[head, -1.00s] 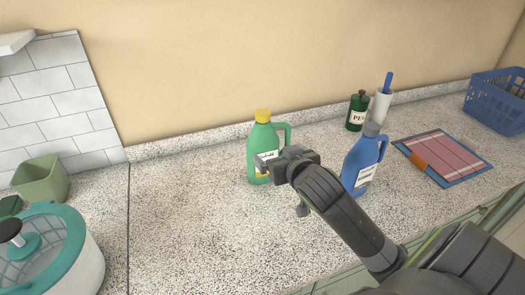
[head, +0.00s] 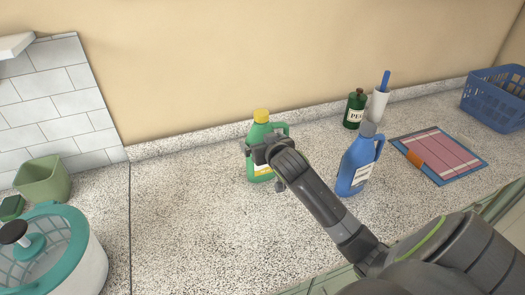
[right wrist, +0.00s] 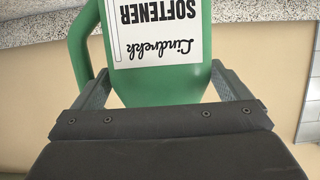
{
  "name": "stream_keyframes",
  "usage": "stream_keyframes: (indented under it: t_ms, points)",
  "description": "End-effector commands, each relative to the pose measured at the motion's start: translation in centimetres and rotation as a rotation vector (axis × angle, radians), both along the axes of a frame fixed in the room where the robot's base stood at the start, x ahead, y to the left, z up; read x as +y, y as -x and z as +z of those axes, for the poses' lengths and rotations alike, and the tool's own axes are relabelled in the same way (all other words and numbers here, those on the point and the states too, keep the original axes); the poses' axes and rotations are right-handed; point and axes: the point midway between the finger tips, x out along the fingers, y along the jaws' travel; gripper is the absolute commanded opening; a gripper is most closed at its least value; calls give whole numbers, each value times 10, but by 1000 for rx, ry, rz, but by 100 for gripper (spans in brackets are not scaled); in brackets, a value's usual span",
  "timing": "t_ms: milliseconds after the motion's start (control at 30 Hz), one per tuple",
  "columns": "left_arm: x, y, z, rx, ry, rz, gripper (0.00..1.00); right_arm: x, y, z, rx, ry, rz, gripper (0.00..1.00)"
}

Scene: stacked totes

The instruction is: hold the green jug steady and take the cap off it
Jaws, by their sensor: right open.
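The green jug (head: 260,132) stands upright on the speckled counter, with its yellow cap (head: 261,115) on top and its handle to the right. My right gripper (head: 257,150) is at the near side of the jug's body, below the cap, and hides part of the label. In the right wrist view the jug (right wrist: 165,88) appears upside down with a white softener label. The fingers of the open right gripper (right wrist: 163,82) stand on either side of its body. Whether they touch it is unclear. My left gripper is out of view.
A blue jug (head: 355,163) stands close to the right of my right arm.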

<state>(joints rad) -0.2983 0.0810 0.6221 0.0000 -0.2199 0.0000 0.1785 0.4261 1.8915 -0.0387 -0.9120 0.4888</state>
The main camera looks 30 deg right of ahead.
Motion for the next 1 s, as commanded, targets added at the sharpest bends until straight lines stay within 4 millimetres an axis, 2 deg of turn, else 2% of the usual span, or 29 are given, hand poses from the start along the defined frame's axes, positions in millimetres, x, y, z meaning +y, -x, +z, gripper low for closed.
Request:
stream_keyframes:
  t_ms: [67,233,567,800,1000]
  points:
    - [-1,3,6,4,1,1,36,-1,-10,0,2,-2,-1,96]
    - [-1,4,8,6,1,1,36,-5,-23,-7,0,-1,0,96]
    - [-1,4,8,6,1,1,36,-6,-27,-9,0,0,1,96]
    - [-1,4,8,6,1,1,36,-6,-26,-9,0,0,0,67]
    - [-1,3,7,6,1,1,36,-6,-27,-9,-1,0,1,67]
